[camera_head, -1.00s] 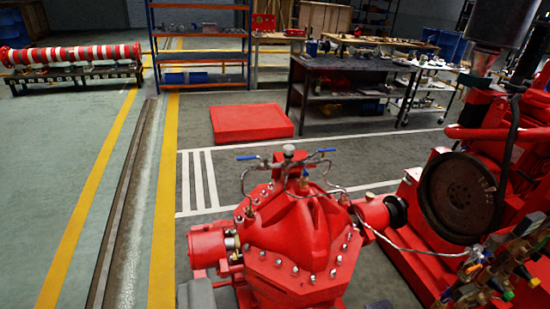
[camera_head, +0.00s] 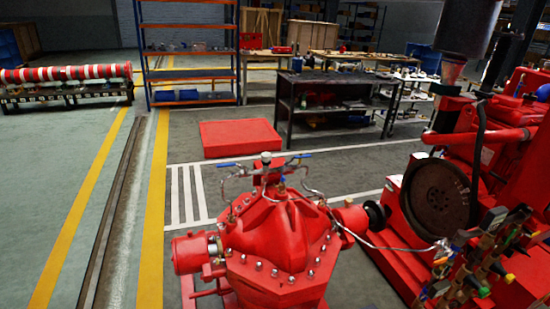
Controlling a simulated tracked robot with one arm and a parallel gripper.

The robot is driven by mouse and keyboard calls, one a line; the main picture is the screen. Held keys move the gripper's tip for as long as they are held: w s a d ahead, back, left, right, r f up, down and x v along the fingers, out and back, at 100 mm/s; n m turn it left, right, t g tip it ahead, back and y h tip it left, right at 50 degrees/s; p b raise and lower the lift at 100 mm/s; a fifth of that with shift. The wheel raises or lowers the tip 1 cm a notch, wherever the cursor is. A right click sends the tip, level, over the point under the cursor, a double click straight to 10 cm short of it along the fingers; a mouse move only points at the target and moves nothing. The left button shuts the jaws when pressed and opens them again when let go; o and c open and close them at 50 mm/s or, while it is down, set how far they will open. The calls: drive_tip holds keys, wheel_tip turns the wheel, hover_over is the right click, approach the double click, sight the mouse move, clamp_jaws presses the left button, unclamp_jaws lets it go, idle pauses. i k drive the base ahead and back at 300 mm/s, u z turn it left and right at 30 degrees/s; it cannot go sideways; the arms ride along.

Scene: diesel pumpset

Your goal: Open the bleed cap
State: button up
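The red pump casing (camera_head: 277,240) stands at the bottom middle of the head camera view, with bolts around its flange. On top of it sits a small pipe assembly with a pale rounded cap (camera_head: 266,158) at its middle. A blue-handled valve (camera_head: 229,164) is on its left and another blue handle (camera_head: 302,156) is on its right. Which fitting is the bleed cap is too small to tell for sure; the pale cap on top stands out. My gripper is not in view.
A dark flywheel (camera_head: 437,200) and red engine stand right of the pump, with a cluster of valves and gauges (camera_head: 480,255) in front. A thin pipe runs between them. A red block (camera_head: 240,138), a workbench (camera_head: 340,80) and a shelf (camera_head: 190,55) stand behind.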

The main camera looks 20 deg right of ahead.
sight(266, 157)
drive_tip(key=i, duration=0.9)
drive_tip(key=u, duration=0.05)
